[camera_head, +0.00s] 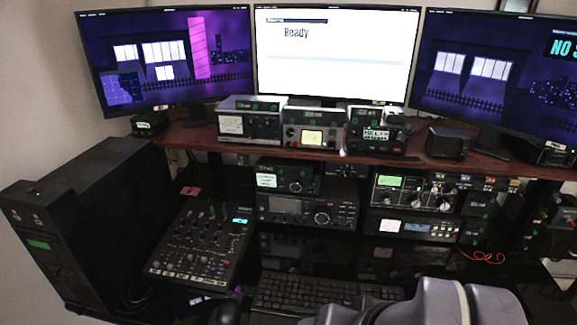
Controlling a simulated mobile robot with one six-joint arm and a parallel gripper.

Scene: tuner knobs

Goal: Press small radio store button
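Several radios stand in and on the desk rack, and I cannot tell for certain which one is the small radio. A small dark radio (289,178) with a pale label and a round knob sits on top of a wider radio (307,211) in the middle bay. Its buttons are too small to read, so I cannot make out a store button. Grey rounded links of my arm fill the bottom right and hide part of the lower desk. My gripper is not visible.
A keyboard (322,294) lies in front of the rack, partly behind my arm. A sloped mixer (201,242) stands to its left, and a black computer tower (75,220) is at far left. More equipment lines the wooden shelf (206,139) below three monitors. A red cable (484,256) hangs at right.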

